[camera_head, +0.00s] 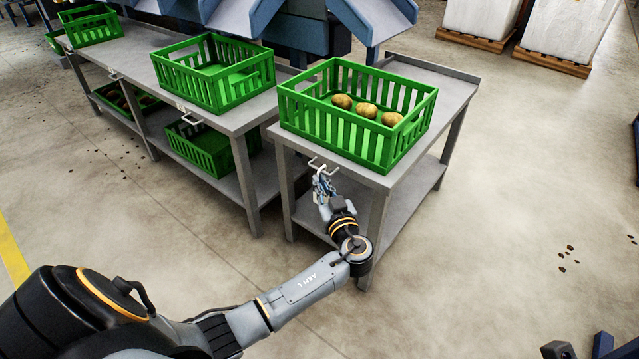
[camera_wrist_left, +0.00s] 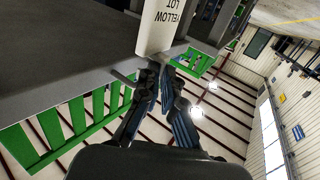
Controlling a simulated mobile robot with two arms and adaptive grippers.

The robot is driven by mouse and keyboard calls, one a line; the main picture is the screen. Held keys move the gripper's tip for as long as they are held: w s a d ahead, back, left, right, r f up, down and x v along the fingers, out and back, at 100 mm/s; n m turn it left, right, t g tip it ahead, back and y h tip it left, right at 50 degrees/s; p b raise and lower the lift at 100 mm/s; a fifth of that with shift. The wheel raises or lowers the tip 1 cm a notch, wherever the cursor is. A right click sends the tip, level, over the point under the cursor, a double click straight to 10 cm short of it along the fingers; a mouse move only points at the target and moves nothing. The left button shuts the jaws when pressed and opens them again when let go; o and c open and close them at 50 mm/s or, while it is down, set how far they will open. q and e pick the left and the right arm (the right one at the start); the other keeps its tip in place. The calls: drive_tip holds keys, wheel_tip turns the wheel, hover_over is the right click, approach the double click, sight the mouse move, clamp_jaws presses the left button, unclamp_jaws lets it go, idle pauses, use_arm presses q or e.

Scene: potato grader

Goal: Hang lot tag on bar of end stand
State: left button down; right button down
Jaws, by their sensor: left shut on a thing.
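My left gripper (camera_head: 322,184) is at the front edge of the end stand (camera_head: 432,84), just below its small bar (camera_head: 325,165). In the left wrist view the gripper (camera_wrist_left: 160,68) is shut on the white lot tag (camera_wrist_left: 158,28), which reads "YELLOW LOT" and appears upside down there. The tag lies close to the stand's edge. I cannot tell whether its loop is around the bar or only beside it. In the head view the tag is too small to make out clearly.
A green crate (camera_head: 300,118) with three potatoes (camera_head: 367,110) stands on the end stand. A longer table (camera_head: 135,58) to the left carries more green crates (camera_head: 203,92) and has similar bars. Blue chutes stand behind. Open floor lies to the right.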

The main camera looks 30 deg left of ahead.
use_arm(q)
drive_tip(key=c, duration=1.4)
unclamp_jaws()
drive_tip(key=shift+c, duration=0.2)
